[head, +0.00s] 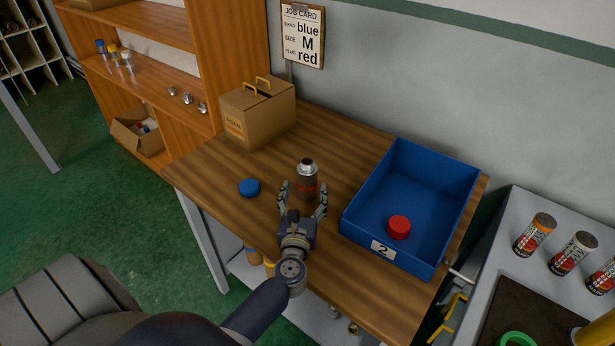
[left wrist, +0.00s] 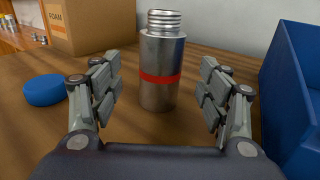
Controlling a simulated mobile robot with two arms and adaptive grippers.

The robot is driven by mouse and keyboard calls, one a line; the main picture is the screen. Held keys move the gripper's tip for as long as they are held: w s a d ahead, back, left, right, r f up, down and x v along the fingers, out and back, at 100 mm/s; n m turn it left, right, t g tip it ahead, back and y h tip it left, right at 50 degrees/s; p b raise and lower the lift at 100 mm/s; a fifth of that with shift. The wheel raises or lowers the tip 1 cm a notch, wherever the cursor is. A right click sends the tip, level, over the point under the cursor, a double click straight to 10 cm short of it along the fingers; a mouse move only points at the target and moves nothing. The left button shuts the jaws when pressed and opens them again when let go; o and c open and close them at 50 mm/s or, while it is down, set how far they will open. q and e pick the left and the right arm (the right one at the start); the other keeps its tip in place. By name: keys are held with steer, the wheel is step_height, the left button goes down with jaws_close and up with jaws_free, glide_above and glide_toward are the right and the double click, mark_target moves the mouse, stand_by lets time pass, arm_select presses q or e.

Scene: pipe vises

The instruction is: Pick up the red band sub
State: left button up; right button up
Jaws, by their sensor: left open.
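The red band sub is a metal cylinder with a red stripe and a threaded neck. It stands upright on the wooden bench in the head view (head: 307,172) and in the left wrist view (left wrist: 161,95). My left gripper (head: 304,198) is open in front of it. In the left wrist view its two fingers (left wrist: 160,95) are on either side of the sub, with gaps to it. The sub's lower part is partly hidden by the gripper in the head view. My right gripper is not in view.
A blue cap (head: 250,187) lies left of the gripper. A blue bin (head: 360,205) holding a red cap (head: 399,227) stands close on the right. A cardboard box (head: 258,112) is at the back left. The job card (head: 302,36) hangs on the wall.

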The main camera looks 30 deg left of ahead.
mark_target(306, 187)
arm_select(q)
steer(key=shift+w+a, duration=0.2)
steer(key=shift+w, duration=0.15)
steer(key=shift+w+a+f, duration=0.1)
steer(key=shift+w, duration=0.2)
steer(key=x, duration=0.4)
steer(key=shift+f+p, duration=0.25)
steer(key=shift+p, duration=0.15)
steer(key=shift+w+a+f, duration=0.1)
steer(key=shift+w+a, duration=0.05)
steer(key=shift+w, duration=0.2)
steer(key=shift+s, duration=0.1)
steer(key=c, duration=1.4)
steer(key=shift+c, duration=1.2)
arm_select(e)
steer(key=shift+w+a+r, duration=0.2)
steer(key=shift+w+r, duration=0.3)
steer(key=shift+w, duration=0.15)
